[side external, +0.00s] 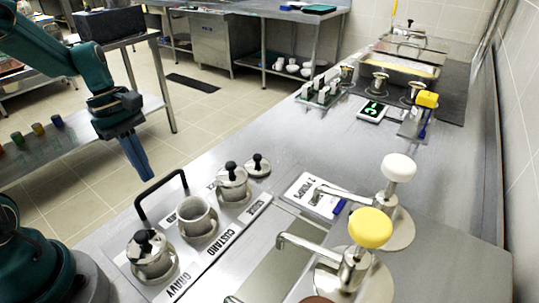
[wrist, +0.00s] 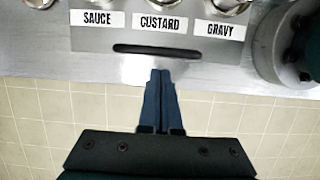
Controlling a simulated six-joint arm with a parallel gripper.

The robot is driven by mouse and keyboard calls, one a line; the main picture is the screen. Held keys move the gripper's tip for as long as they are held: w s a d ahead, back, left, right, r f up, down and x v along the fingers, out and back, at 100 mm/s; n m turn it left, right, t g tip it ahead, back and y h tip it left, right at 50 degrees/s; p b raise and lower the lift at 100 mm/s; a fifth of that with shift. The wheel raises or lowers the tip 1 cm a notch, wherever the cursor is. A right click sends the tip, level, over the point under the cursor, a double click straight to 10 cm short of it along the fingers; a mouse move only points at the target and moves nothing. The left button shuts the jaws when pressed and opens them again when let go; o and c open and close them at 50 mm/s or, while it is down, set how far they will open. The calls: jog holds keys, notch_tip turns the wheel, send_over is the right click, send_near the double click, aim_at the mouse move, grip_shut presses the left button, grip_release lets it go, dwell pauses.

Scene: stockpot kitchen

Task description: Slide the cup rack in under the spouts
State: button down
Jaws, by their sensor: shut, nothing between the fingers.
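The cup rack (side external: 215,252) is a metal plate labelled GRAVY, CUSTARD and SAUCE, with a black handle (side external: 161,188) on its left side. It holds an open white cup (side external: 196,217) between two cups with black-knobbed lids (side external: 150,252). The spouts (side external: 298,243) of the pumps reach left over the counter, and the rack stands left of them, apart. My gripper (side external: 147,174) is shut and empty, pointing down beyond the counter's left edge.
The pumps have a yellow knob (side external: 370,228) and a white knob (side external: 398,167). A loose lid (side external: 258,165) sits beside the rack's far end. A white card (side external: 313,195) lies near the white pump. A strip of bare counter (side external: 270,262) separates rack and spouts.

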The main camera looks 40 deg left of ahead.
jog(key=shift+d+f, duration=0.1)
jog(key=shift+d, duration=0.4)
jog(key=shift+d, duration=0.1)
jog(key=d, duration=1.8)
jog(key=shift+d, duration=0.35)
